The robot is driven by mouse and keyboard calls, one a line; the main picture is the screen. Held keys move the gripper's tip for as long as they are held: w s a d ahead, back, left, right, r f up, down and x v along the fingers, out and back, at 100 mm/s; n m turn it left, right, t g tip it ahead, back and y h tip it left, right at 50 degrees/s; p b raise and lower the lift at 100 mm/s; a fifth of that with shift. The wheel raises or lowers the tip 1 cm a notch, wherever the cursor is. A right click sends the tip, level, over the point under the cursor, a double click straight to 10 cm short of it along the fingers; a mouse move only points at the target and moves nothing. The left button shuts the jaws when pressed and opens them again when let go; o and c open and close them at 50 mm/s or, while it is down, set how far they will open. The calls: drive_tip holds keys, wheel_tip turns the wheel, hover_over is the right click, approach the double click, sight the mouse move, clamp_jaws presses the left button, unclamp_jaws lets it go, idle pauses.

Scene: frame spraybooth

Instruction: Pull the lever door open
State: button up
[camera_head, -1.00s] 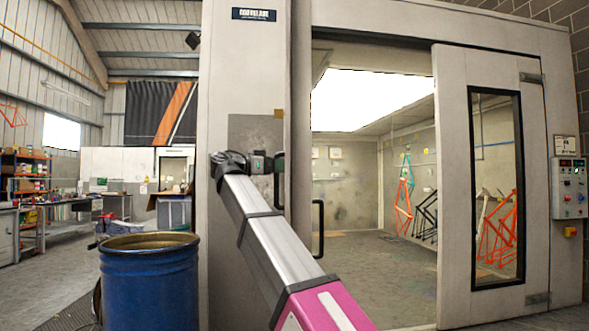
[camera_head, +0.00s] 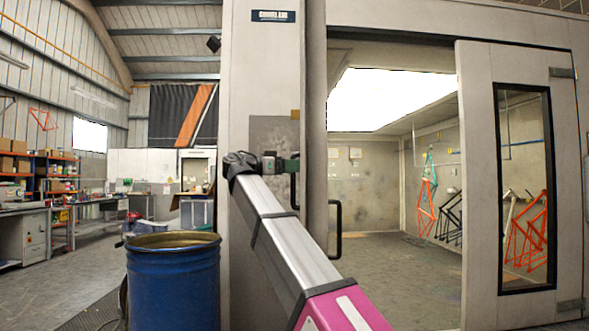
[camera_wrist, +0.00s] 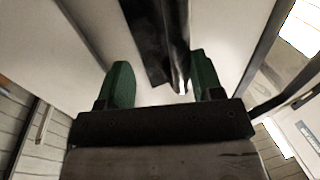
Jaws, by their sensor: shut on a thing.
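The pale door leaf (camera_head: 262,70) stands at the left of the booth opening, with its edge toward me. A dark upright handle (camera_head: 294,190) is on its near face, partly hidden by my gripper (camera_head: 281,163). My gripper is shut on this handle. In the wrist view the dark handle (camera_wrist: 158,35) runs between the green fingers of my gripper (camera_wrist: 163,82), with the pale door face (camera_wrist: 85,50) behind. Another black handle (camera_head: 337,228) shows on the opening side of the leaf. The exact finger contact is hard to see.
A blue drum (camera_head: 173,285) stands on the floor left of the leaf. A second door leaf with a window (camera_head: 476,190) stands right of the opening. Bike frames (camera_head: 425,200) hang inside the booth. The workshop floor (camera_head: 50,275) at far left is clear.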

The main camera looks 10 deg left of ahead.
drive_tip(key=shift+w+a, duration=0.15)
drive_tip(key=shift+a, duration=0.35)
drive_tip(key=shift+c, duration=1.2)
drive_tip(key=w+a, duration=0.5)
drive_tip(key=a, duration=0.3)
drive_tip(key=shift+w, duration=0.2)
drive_tip(key=shift+a, duration=0.1)
